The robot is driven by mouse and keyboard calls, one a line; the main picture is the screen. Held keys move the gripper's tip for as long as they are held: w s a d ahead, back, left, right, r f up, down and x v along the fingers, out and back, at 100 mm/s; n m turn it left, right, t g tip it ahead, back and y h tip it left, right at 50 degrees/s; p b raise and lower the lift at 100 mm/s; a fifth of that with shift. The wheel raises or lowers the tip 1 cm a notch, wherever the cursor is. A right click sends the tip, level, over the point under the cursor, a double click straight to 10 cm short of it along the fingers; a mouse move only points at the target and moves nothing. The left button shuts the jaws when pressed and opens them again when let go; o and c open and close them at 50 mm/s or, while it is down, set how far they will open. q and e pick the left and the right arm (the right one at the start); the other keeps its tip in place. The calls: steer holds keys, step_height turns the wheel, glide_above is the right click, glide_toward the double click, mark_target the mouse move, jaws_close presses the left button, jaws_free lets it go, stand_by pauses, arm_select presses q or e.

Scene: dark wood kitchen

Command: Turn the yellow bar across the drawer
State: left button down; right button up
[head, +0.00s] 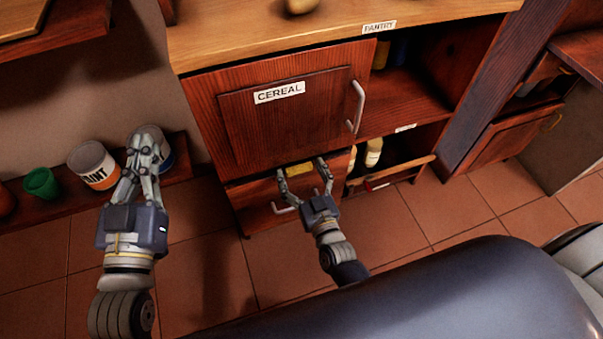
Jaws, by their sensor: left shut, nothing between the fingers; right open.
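The yellow bar (300,169) shows as a short yellow piece at the top of the drawer front (257,199), just under the cereal cabinet door. My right gripper (304,171) is open, with its fingers spread on either side of the yellow bar. Whether the fingers touch it, I cannot tell. A light drawer handle (283,209) shows partly beside the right gripper, which hides some of the drawer front. My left gripper (148,137) is shut and empty, raised at the left in front of the low shelf.
The cereal door (290,115) is closed, with a vertical handle (357,106) at its right. A paint can (93,165) and a green cup (41,183) stand on the low left shelf. Open shelves with bottles (373,152) lie right of the drawer. The tiled floor in front is clear.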

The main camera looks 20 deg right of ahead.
steer(key=shift+w, duration=0.1)
steer(key=c, duration=1.1)
steer(key=shift+o, duration=0.2)
